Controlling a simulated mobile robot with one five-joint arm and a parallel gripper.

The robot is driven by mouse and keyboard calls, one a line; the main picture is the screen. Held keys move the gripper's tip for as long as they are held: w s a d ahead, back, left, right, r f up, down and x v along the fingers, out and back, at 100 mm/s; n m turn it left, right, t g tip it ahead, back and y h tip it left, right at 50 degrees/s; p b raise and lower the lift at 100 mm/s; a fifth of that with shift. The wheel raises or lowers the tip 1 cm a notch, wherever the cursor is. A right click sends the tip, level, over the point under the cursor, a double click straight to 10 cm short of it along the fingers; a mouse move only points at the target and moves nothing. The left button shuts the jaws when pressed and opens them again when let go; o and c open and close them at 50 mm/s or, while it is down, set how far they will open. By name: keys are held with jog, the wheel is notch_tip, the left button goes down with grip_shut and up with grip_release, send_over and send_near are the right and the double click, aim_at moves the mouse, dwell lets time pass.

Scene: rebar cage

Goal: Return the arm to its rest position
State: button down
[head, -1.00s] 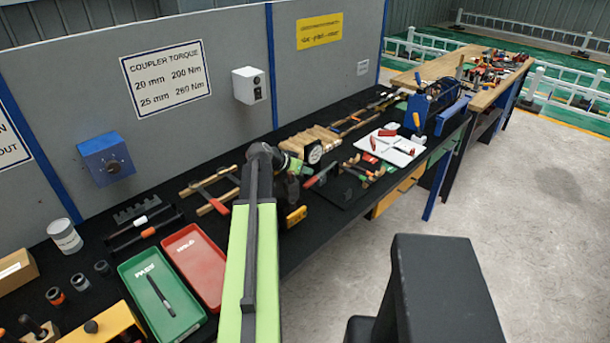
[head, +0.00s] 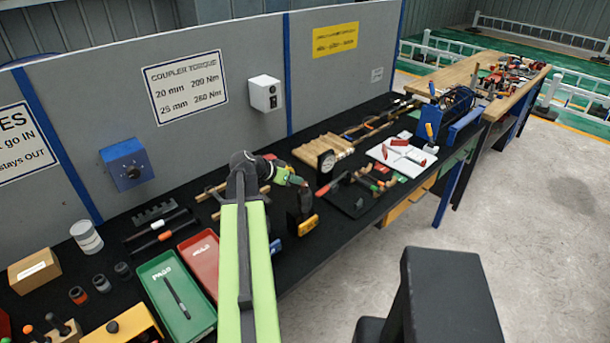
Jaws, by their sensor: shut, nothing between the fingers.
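My arm is bright green with a dark strip and reaches up from the bottom centre of the head view. Its dark elbow bends to the right over the black bench (head: 345,222). My gripper (head: 302,184) is small and dark at the end of the bent wrist, close to a black-and-yellow tool (head: 307,224) on the bench. It is shut and empty. Its fingertips are hard to make out against the dark bench top.
A green tray (head: 158,272) holding a dark bar and a red tray (head: 196,247) lie left of my arm. A round gauge (head: 326,163), a white board (head: 385,153) and hand tools lie right. A grey panel (head: 225,122) backs the bench.

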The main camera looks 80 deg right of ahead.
jog(key=shift+w+a, duration=0.15)
